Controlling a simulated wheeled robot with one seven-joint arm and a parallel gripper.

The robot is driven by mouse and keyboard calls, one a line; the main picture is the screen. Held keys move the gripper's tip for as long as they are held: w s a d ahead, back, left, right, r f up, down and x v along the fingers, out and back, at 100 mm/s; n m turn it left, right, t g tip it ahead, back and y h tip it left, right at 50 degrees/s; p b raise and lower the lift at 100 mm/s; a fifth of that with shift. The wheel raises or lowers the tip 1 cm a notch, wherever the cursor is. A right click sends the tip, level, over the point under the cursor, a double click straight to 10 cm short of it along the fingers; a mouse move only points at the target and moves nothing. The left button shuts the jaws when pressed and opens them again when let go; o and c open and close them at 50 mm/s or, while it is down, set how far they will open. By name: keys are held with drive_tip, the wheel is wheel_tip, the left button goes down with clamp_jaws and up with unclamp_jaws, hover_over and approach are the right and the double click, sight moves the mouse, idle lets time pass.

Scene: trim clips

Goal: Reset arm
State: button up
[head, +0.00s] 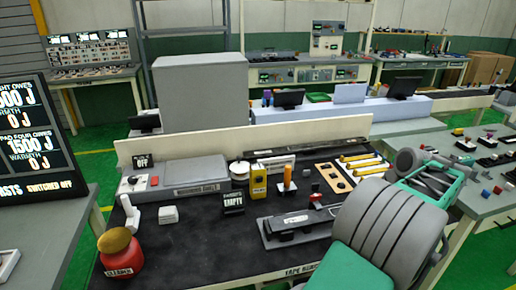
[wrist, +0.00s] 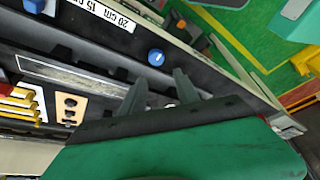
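My gripper (wrist: 161,80) shows in the wrist view with two dark fingers apart and nothing seen held between them. Behind the fingers is its dark and green body. A blue round knob (wrist: 155,57) lies just beyond the fingertips, on or above a dark surface. In the head view, a large grey ribbed form with a green panel fills the right foreground and appears to be part of my arm. My fingers cannot be made out there.
The dark-topped bench (head: 200,240) holds a grey scale-like box (head: 190,175), a yellow device (head: 258,180), yellow-handled tools (head: 360,160) and a red jar (head: 120,258). A black display board (head: 25,140) stands at left.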

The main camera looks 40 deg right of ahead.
drive_tip(key=w+a+r+m+g, duration=0.1)
drive_tip(key=w+a+r, duration=0.1)
drive_tip(key=w+a, duration=1.8)
drive_tip(key=s+a+f+m, duration=0.1)
drive_tip(key=s+a, duration=0.2)
drive_tip(key=a, duration=0.9)
drive_tip(key=s+a+f+m+h, duration=0.1)
drive_tip(key=s+a+f, duration=0.1)
drive_tip(key=a, duration=0.9)
drive_tip(key=shift+s+a+h, duration=0.3)
drive_tip(key=shift+s+a, duration=0.05)
drive_tip(key=shift+s, duration=0.15)
drive_tip(key=shift+f, duration=0.1)
